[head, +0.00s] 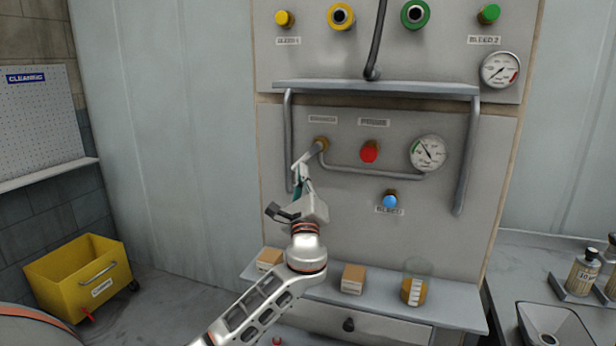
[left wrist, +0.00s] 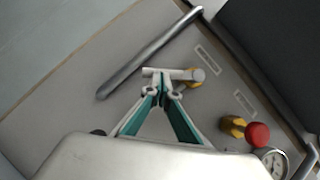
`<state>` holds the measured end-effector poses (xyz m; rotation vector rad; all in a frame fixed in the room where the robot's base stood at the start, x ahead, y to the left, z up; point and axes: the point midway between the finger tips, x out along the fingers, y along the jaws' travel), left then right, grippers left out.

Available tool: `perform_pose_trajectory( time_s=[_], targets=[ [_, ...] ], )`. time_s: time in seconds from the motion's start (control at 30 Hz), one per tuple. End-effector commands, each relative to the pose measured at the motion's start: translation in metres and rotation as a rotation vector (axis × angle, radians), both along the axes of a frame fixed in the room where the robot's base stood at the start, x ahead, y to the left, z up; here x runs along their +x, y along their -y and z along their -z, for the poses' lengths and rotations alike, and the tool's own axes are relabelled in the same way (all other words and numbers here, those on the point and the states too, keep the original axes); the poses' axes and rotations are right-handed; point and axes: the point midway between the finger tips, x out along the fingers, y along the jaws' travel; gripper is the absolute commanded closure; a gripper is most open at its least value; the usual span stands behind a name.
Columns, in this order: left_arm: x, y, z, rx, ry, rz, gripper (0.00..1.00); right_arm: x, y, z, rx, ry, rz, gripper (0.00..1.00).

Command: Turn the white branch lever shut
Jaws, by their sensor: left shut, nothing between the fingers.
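The white branch lever (head: 309,155) sits on a brass valve (head: 321,143) under the upper left label of the lower panel. It slants down and to the left from the valve. In the left wrist view the lever (left wrist: 172,72) lies across the fingertips. My left gripper (head: 300,178) is shut and empty, its teal-padded fingers pointing up at the lever. The fingertips (left wrist: 162,88) are at or very close to the lever; I cannot tell whether they touch it. My right gripper is not in view.
A red knob (head: 369,152), a gauge (head: 428,153) and a blue knob (head: 390,201) are right of the lever. A grey pipe (head: 289,140) runs down to its left. A shelf (head: 450,302) below holds boxes and a beaker (head: 415,287).

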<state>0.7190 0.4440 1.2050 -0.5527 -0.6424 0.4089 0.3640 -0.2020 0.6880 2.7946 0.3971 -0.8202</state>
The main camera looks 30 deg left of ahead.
Motion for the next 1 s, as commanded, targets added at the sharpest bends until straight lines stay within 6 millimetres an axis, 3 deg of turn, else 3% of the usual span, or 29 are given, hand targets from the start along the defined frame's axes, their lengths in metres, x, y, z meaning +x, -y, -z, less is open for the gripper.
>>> perform_pose_trajectory(
  time_s=[0.6, 1.0],
  targets=[
    [-0.006, -0.027, -0.022, 0.464, -0.111, -0.001, 1.00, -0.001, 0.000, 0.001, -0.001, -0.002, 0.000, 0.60],
    [-0.007, -0.032, -0.032, 0.613, -0.147, -0.001, 1.00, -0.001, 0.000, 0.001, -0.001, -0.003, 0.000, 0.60]
  ],
)
